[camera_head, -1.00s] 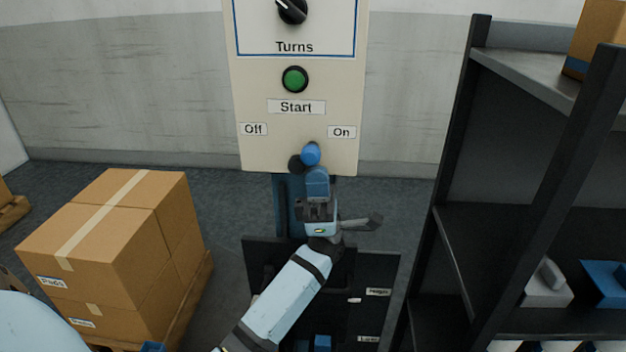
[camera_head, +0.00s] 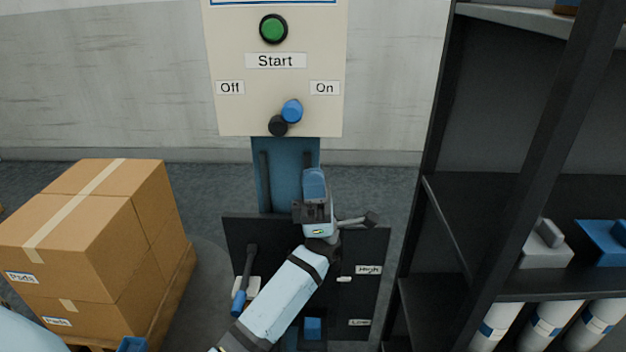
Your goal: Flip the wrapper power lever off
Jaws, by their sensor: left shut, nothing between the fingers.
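The wrapper power lever has a blue knob (camera_head: 292,110) and a black pivot (camera_head: 278,126) low on the cream control panel (camera_head: 235,112). Its knob leans up and right of the pivot, toward the On label (camera_head: 325,88) and away from the Off label (camera_head: 230,88). My left gripper (camera_head: 314,178) is shut and empty. In the picture it is below the lever, in front of the blue post, with a clear gap to the knob. My right gripper is not in view.
A green Start button (camera_head: 273,29) is above the lever. A black lower panel (camera_head: 375,245) carries High and Low labels and a blue-handled lever (camera_head: 239,302). Cardboard boxes (camera_head: 90,245) stand on a pallet at left. A dark shelf rack (camera_head: 440,150) stands close at right.

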